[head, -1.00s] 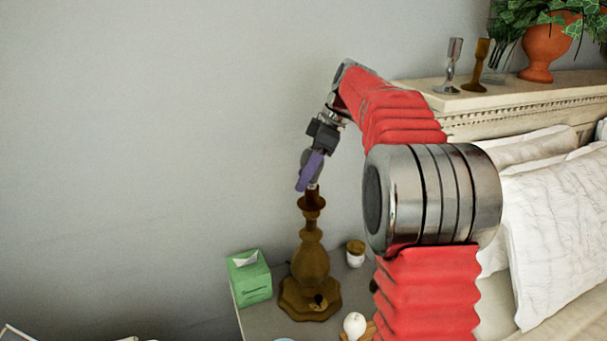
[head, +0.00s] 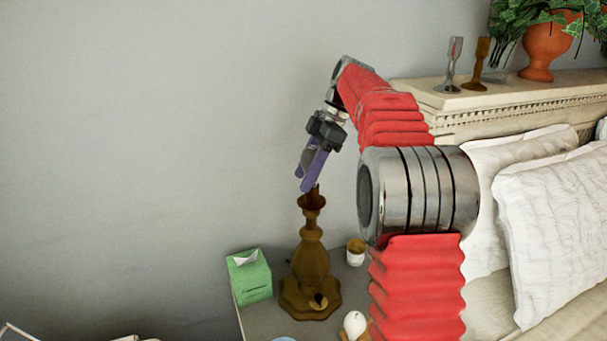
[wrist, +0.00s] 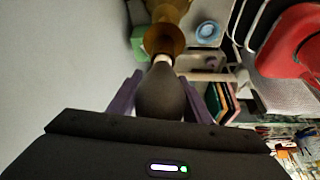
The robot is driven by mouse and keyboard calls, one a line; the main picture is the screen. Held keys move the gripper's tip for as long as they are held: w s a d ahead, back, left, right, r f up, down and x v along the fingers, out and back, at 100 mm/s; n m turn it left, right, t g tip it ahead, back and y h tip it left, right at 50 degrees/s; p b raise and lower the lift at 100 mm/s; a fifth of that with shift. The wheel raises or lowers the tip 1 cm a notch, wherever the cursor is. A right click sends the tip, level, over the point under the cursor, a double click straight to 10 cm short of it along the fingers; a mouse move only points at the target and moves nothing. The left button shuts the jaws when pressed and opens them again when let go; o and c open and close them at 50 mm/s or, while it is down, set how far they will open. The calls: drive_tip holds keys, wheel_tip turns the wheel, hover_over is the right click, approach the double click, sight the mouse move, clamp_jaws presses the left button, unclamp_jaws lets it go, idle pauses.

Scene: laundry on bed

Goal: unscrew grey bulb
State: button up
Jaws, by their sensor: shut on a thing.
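A brown turned-wood lamp (head: 309,262) stands on the bedside table in the head view. Its flared socket cup (head: 312,201) is at the top. My gripper (head: 305,178), with purple fingers, is just above the cup and tilted. It is shut on the dark grey bulb (head: 307,158), which the fingers partly hide. In the wrist view the bulb (wrist: 160,97) lies between the two fingers, its pale neck (wrist: 163,60) pointing to the brown cup (wrist: 165,42). I cannot tell whether the neck is still inside the socket.
A green tissue box (head: 249,276), a small lidded jar (head: 355,252) and a white round object (head: 354,324) stand around the lamp. The headboard ledge (head: 465,98) and pillows (head: 555,200) are at the right. The wall area at the left is open.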

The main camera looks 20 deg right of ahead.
drive_tip(key=shift+s+n+g, duration=0.25)
drive_tip(key=shift+n+g, duration=0.45)
drive_tip(key=shift+n, duration=1.3)
drive_tip(key=shift+s+n+g, duration=0.2)
drive_tip(key=shift+n+g, duration=0.5)
drive_tip(key=shift+n, duration=0.7)
drive_tip(key=o, duration=0.9)
drive_tip(key=shift+w+m+t, duration=0.25)
drive_tip(key=shift+m+t, duration=0.45)
drive_tip(key=shift+m, duration=1)
